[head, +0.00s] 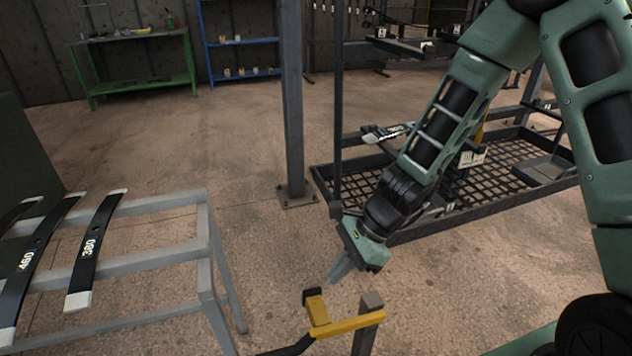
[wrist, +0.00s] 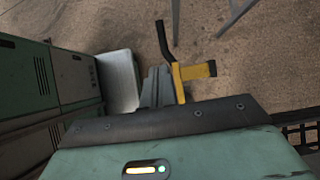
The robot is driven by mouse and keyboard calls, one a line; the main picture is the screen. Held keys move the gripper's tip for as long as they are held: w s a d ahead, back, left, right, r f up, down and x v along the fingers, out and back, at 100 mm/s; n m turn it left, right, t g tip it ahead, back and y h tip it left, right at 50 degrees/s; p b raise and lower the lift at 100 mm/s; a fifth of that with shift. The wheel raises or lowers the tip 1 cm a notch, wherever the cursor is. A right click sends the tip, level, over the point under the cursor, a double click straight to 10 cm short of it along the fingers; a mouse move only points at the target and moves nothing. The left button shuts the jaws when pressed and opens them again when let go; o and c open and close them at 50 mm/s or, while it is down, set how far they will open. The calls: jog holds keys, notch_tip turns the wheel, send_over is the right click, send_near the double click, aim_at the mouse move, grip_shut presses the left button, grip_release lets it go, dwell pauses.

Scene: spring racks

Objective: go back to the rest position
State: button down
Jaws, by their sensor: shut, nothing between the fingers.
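My gripper (head: 341,267) hangs at the end of my green arm, in the middle of the head view, pointing down and to the left. Its fingers are together with nothing between them. In the wrist view the fingers (wrist: 157,86) show just left of a yellow bracket. The gripper is above the floor, behind and above the yellow bracket (head: 340,325) in the head view; I cannot tell the exact gap between them.
A grey rack (head: 205,245) at left holds dark leaf springs (head: 90,245) marked 380 and 460. A black mesh platform (head: 440,222) lies behind my arm. A grey post (head: 292,100) stands mid-view. A green table (head: 135,85) and blue shelf (head: 240,75) stand behind. Open floor lies between.

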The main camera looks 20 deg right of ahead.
jog(key=s+a+r+n+h+p, duration=0.1)
jog(key=s+r+n+h+p, duration=0.2)
jog(key=s+r+n, duration=0.5)
jog(key=s+a+r+n+h+p, duration=0.1)
jog(key=s+r+n+h+p, duration=0.2)
jog(key=s+r+n, duration=0.6)
notch_tip(320, 180, up, 6)
jog(key=n, duration=0.8)
jog(key=shift+a+f, duration=0.2)
jog(key=shift+a, duration=0.1)
dwell(0.6)
